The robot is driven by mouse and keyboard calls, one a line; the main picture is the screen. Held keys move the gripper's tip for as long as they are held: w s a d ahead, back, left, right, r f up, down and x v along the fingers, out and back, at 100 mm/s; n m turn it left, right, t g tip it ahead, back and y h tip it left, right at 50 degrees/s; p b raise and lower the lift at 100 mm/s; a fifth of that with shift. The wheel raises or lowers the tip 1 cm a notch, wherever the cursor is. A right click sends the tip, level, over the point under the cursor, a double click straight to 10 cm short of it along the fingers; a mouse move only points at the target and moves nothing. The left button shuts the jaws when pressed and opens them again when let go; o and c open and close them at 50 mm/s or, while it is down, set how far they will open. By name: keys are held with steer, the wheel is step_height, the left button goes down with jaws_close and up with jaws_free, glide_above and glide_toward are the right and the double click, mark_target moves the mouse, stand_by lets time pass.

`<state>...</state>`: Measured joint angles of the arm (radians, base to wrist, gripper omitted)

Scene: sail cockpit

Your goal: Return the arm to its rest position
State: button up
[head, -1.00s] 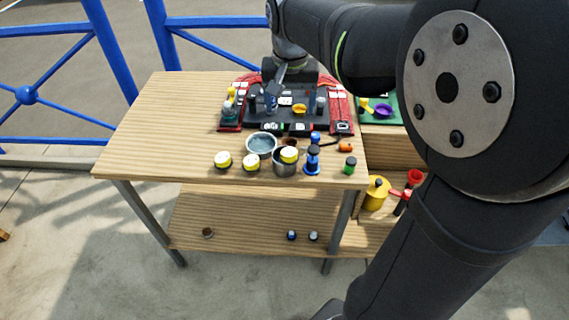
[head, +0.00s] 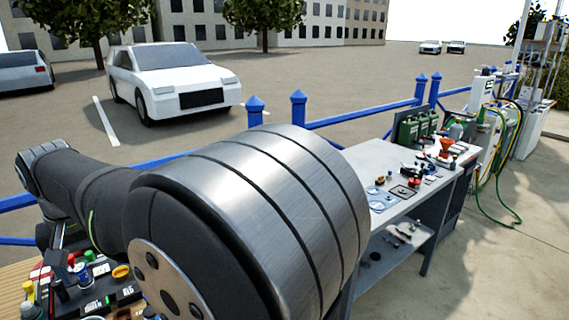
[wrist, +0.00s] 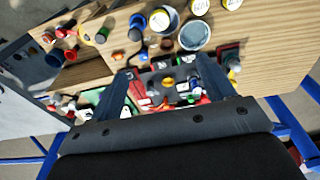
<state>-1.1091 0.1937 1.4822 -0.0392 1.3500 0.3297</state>
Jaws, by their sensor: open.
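My gripper (wrist: 160,100) shows in the wrist view with its two dark fingers spread apart. It is open and nothing is held between the fingers. It hangs above the wooden table (wrist: 262,65), over a dark and red tray (wrist: 180,78) with small parts. In the head view my arm crosses the left and middle of the picture and hides most of the wooden table (head: 14,282). My gripper itself is hidden there behind the arm.
A grey workbench (head: 375,157) with green cans (head: 415,127) and small parts stands at the right. A blue railing (head: 365,115) runs behind.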

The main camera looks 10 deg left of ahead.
steer(key=f, duration=0.5)
steer(key=w+a+f, duration=0.1)
steer(key=f, duration=1.1)
steer(key=shift+w+a, duration=0.25)
steer(key=shift+r, duration=0.85)
